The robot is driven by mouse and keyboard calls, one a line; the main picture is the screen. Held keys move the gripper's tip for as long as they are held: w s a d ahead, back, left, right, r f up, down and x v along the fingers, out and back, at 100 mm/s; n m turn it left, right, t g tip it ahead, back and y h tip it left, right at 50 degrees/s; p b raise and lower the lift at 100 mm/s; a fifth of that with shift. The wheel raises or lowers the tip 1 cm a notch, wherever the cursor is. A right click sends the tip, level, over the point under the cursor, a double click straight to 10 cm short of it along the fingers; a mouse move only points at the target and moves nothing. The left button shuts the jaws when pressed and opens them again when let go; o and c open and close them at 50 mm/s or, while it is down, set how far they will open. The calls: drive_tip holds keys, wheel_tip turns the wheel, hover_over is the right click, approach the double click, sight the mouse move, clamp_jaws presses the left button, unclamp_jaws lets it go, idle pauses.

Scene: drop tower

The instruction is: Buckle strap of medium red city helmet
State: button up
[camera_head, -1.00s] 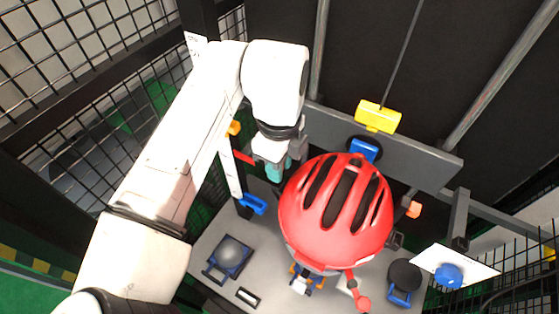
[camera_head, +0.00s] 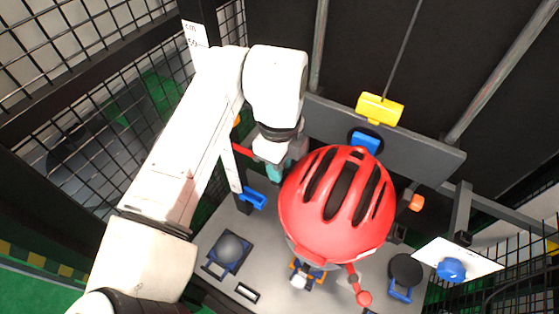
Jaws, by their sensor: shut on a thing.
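The red city helmet (camera_head: 337,215), with long dark vents, sits in the middle of the view over the grey base plate, crown toward me. Its strap and buckle are hidden beneath the shell. My gripper (camera_head: 281,172) is at the helmet's left edge, below my white wrist. Only its grey body and a teal part show. Its fingertips are hidden behind the shell. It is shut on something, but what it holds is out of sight.
A yellow block (camera_head: 380,109) hangs on a cable above a grey crossbar. A ball-shaped anvil (camera_head: 228,247) and a black round anvil (camera_head: 405,269) stand on the plate. A red ball-ended lever (camera_head: 363,297) is below the helmet. Dark mesh fencing (camera_head: 60,90) closes the left side.

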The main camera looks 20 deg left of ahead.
drive_tip(key=shift+f, duration=0.15)
idle(0.3)
drive_tip(key=o, duration=1)
wheel_tip(320, 180, up, 11)
drive_tip(key=shift+s+f+b, duration=0.1)
drive_tip(key=shift+f+b, duration=0.05)
drive_tip(key=shift+b, duration=0.65)
